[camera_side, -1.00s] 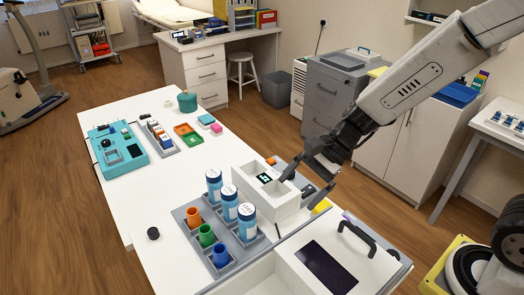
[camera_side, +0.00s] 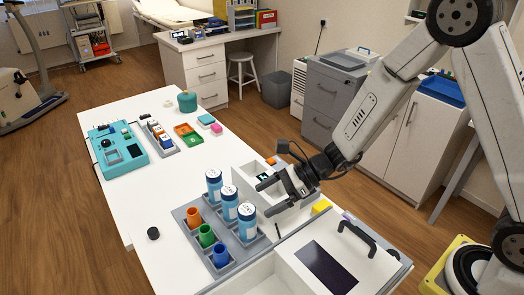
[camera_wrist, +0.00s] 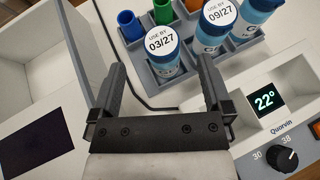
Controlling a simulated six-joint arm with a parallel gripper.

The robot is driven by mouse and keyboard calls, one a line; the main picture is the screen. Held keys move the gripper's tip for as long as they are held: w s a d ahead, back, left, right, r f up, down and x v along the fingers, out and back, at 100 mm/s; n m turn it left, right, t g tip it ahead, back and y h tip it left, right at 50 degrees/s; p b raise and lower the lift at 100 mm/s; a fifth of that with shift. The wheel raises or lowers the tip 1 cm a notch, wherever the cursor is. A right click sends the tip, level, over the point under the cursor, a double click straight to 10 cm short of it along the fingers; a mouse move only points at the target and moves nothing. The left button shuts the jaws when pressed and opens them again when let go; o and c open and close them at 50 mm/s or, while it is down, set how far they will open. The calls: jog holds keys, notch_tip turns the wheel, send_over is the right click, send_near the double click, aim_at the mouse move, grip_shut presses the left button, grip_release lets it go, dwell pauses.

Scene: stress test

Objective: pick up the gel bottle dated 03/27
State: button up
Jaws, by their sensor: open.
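The gel bottle dated 03/27 (camera_wrist: 163,54) is a blue bottle with a white round cap label, upright in a grey rack (camera_wrist: 193,58). In the side view it is the nearest bottle (camera_side: 247,224) of a row of three. A bottle dated 09/27 (camera_wrist: 212,22) stands beside it, and a third blue bottle (camera_wrist: 256,14) stands beyond, its date cut off. My gripper (camera_wrist: 160,66) is open and empty, with the 03/27 bottle showing between its fingers in the wrist view. In the side view my gripper (camera_side: 264,200) is to the right of the bottles, apart from them.
Blue, green and orange cups (camera_side: 207,236) share the rack. A white warmer reading 22° (camera_wrist: 264,101) stands close to the bottles. A white box with a dark panel and handle (camera_side: 322,262) is in front.

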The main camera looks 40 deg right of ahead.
aim_at(247, 209)
jog(key=shift+x, duration=3.95)
jog(key=shift+f, duration=0.1)
grip_shut()
jog(key=shift+r, duration=0.2)
jog(key=shift+r, duration=4.85)
jog(key=shift+d, duration=0.1)
